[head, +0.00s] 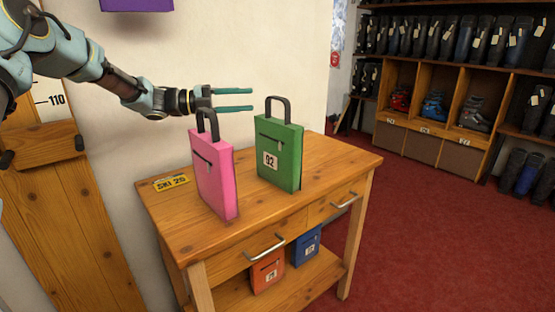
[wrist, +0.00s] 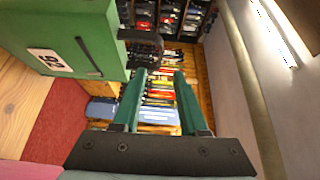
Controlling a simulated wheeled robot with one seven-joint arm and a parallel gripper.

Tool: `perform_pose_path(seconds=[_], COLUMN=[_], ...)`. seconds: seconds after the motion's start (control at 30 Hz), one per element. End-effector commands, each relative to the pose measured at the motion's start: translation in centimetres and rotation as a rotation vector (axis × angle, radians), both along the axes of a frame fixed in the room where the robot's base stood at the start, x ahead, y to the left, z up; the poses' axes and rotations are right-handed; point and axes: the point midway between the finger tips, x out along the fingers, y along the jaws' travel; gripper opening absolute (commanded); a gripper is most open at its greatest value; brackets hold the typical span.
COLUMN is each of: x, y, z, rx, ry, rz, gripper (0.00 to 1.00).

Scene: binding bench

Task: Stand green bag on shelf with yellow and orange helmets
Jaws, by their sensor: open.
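The green bag (head: 280,155) stands upright on the wooden table, with a white "02" label, a zip and a dark loop handle on top. It fills the upper left of the wrist view (wrist: 65,25), with its handle beside the fingers. My gripper (head: 252,99) is open and empty, its two teal fingers level with the handle and just left of it in the head view. The fingers also show in the wrist view (wrist: 164,74), with nothing between them. I cannot make out a shelf with yellow and orange helmets in either view.
A pink bag (head: 213,175) stands left of the green one, below my gripper. A "SKI 25" plate (head: 172,182) lies on the table (head: 257,218). Orange (head: 267,272) and blue (head: 306,246) bags stand on its lower shelf. Boot racks (head: 437,80) line the back right; red floor is clear.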

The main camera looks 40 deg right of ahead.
Motion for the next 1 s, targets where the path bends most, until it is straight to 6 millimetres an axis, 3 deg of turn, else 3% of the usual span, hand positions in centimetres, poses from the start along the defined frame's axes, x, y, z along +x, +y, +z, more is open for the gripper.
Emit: perform_pose_path(seconds=[0.57, 0.83, 1.0], x=[-3.5, -3.7, -3.7], y=[-5.8, -6.2, -6.2], z=[0.2, 0.0, 0.0], rx=[0.001, 0.001, 0.001], ry=[0.002, 0.0, 0.001], rz=[-0.002, 0.001, 0.001], gripper=[0.42, 0.42, 0.23])
